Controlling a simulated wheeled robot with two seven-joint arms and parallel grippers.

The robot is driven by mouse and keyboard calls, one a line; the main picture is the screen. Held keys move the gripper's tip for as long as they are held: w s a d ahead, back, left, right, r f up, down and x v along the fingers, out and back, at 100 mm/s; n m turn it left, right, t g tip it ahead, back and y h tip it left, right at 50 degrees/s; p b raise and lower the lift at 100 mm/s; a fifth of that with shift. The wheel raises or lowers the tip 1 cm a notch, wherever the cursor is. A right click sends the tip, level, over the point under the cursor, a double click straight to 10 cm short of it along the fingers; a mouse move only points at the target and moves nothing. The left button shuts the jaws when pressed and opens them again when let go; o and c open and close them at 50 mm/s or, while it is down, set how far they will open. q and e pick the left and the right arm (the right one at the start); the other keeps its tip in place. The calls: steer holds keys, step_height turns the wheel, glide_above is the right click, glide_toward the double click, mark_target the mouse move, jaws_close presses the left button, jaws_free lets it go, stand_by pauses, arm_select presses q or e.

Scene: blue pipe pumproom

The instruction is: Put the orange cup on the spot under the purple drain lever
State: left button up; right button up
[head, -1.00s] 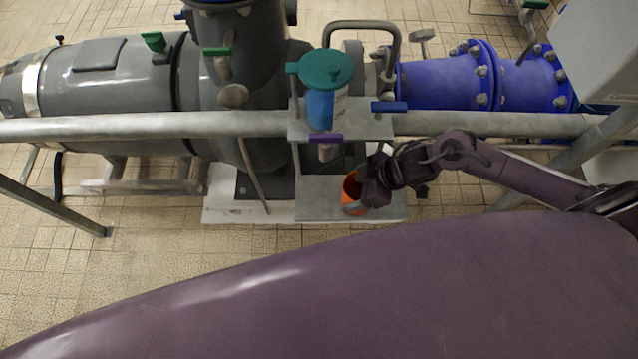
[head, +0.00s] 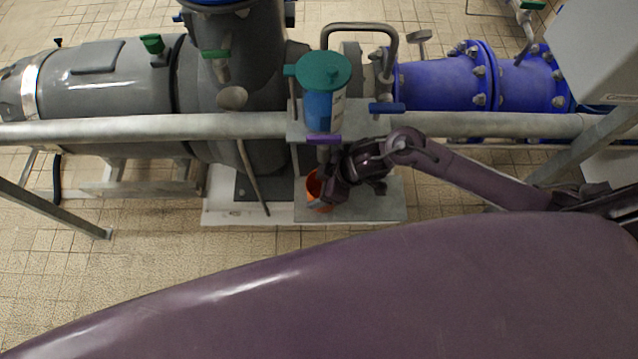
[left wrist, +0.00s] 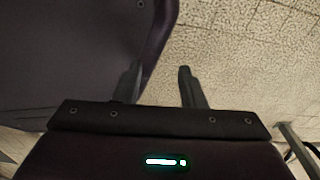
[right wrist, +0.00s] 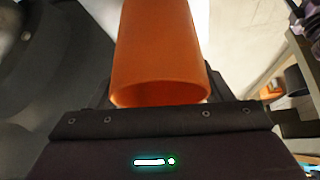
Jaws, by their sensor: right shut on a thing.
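The orange cup (head: 314,186) is over the left part of the grey metal shelf in the head view. It fills the middle of the right wrist view (right wrist: 160,60), with its rim facing the camera. My right gripper (head: 324,196) is shut on the cup; its fingers are mostly hidden by the cup. I cannot tell whether the cup touches the shelf. The purple drain lever (head: 323,138) is above and behind the cup, below the blue cylinder with the teal lid. The spot itself is not clearly visible. My left gripper (left wrist: 158,80) is open and empty over the floor.
The grey shelf (head: 385,205) has bare room to the right of the cup. A grey horizontal rail (head: 470,124) runs across above it. A blue lever (head: 388,108) sits right of the purple one. A thin grey rod (head: 252,178) stands to the left.

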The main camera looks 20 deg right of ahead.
steer(key=shift+f, duration=0.2)
steer(key=o, duration=1)
steer(key=shift+r, duration=0.1)
arm_select(q)
steer(key=shift+w, duration=0.3)
steer(key=shift+s, duration=0.15)
arm_select(e)
steer(key=shift+r, duration=0.2)
steer(key=shift+s+d+r, duration=0.1)
steer(key=shift+d+r, duration=0.15)
steer(key=shift+r, duration=0.05)
arm_select(q)
steer(key=shift+s+a+r+p, duration=0.1)
steer(key=shift+s+r+p, duration=0.15)
steer(key=shift+s+p, duration=0.15)
arm_select(e)
steer(key=s+d+r, duration=0.1)
steer(key=s+d, duration=0.1)
steer(key=d, duration=0.2)
steer(key=s+d+r, duration=0.1)
steer(key=s+d, duration=0.1)
steer(key=d, duration=0.2)
steer(key=s+d+r, duration=0.1)
steer(key=s+d, duration=0.1)
steer(key=d, duration=0.2)
steer(key=shift+s+d+r, duration=0.25)
steer(key=shift+s+d, duration=0.05)
